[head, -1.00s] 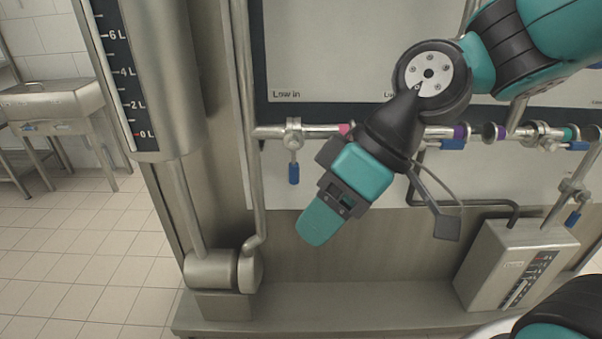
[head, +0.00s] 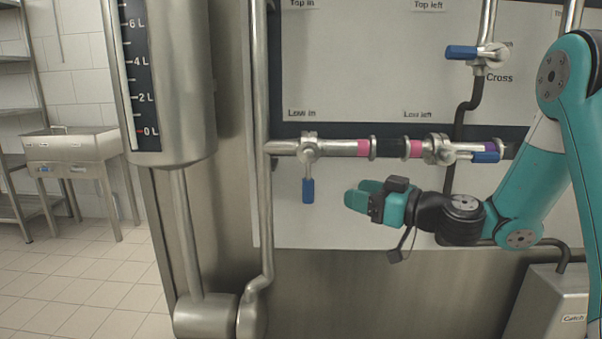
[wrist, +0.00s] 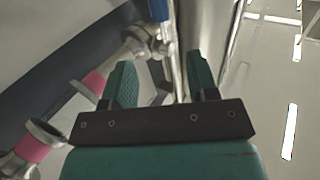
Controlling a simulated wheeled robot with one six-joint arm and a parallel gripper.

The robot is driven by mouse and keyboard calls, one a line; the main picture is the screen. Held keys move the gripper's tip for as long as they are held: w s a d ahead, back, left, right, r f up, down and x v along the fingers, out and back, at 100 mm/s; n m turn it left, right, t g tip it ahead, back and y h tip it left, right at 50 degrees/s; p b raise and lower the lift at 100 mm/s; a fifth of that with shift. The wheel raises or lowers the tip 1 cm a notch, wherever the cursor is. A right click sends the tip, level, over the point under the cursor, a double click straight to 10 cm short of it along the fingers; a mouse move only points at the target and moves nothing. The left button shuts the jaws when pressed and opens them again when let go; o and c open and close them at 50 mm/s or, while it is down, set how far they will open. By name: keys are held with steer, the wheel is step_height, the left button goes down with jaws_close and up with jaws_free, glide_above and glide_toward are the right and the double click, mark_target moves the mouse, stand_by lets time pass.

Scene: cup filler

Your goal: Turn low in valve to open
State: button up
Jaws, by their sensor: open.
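The Low in valve (head: 309,148) sits on the horizontal steel pipe, below the "Low in" label (head: 302,113). Its blue handle (head: 308,190) hangs straight down, across the pipe. My gripper (head: 358,196) is open and empty, to the right of the handle at about its height and apart from it. In the wrist view the two teal fingers (wrist: 160,85) are spread. The valve body (wrist: 137,42) shows beyond them, and part of the blue handle (wrist: 158,8) shows at the top edge.
The Low left valve (head: 438,150) is on the same pipe to the right, with its blue handle (head: 486,157) along the pipe. A level cylinder (head: 182,80) and vertical pipe (head: 260,130) stand left. A Cross valve (head: 490,54) is above right. Open floor lies left.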

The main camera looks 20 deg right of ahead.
mark_target(310, 181)
steer(key=p+x, duration=0.4)
steer(key=x, duration=1)
steer(key=shift+w+a+p, duration=0.2)
steer(key=shift+a+p, duration=0.1)
jaws_close()
